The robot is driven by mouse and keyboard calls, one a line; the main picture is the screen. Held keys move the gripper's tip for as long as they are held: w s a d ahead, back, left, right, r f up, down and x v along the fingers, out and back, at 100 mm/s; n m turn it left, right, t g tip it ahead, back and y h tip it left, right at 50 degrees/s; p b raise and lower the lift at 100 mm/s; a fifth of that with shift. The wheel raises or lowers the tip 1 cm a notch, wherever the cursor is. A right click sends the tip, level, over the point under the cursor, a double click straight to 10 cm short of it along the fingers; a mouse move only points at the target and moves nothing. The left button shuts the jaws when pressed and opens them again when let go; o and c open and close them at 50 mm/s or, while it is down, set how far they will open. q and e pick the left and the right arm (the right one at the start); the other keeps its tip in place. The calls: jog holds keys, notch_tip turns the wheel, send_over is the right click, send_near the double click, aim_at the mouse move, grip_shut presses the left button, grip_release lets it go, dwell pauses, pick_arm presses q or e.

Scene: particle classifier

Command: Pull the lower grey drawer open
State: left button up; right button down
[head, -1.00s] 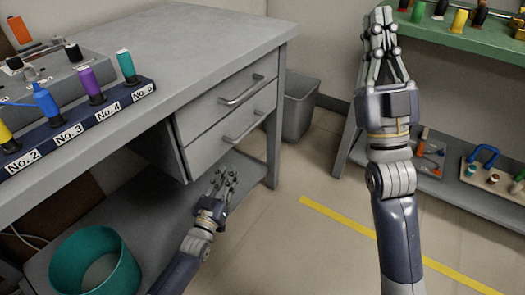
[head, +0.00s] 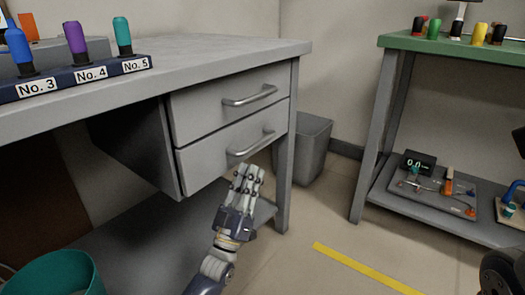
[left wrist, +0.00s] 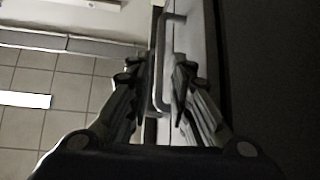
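The lower grey drawer (head: 215,157) is shut, under the upper drawer of the grey desk, with a metal bar handle (head: 250,145). My left gripper (head: 248,172) is just below and in front of that handle, fingers pointing up at it. In the left wrist view, the handle (left wrist: 160,95) lies between the two sets of fingers of my left gripper (left wrist: 158,75), which are apart, with a gap on the left; whether the right fingers touch it is unclear. My right gripper's fingers are out of view; only dark arm parts show at the right edge.
The upper drawer (head: 228,101) is shut. A grey bin (head: 312,150) stands right of the desk leg (head: 287,165). A green-topped shelf (head: 400,42) stands at right, a teal bin (head: 60,275) at lower left. Floor with a yellow line (head: 365,265) is clear between.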

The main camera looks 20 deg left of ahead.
aim_at(259, 146)
pick_arm(q)
jog(key=b+x, duration=0.3)
jog(key=x, duration=0.5)
jog(key=shift+w, duration=0.2)
jog(key=shift+w+r+b, duration=0.2)
jog(key=shift+r+b, duration=0.15)
jog(key=shift+r, duration=0.05)
jog(key=shift+c, duration=0.4)
grip_shut()
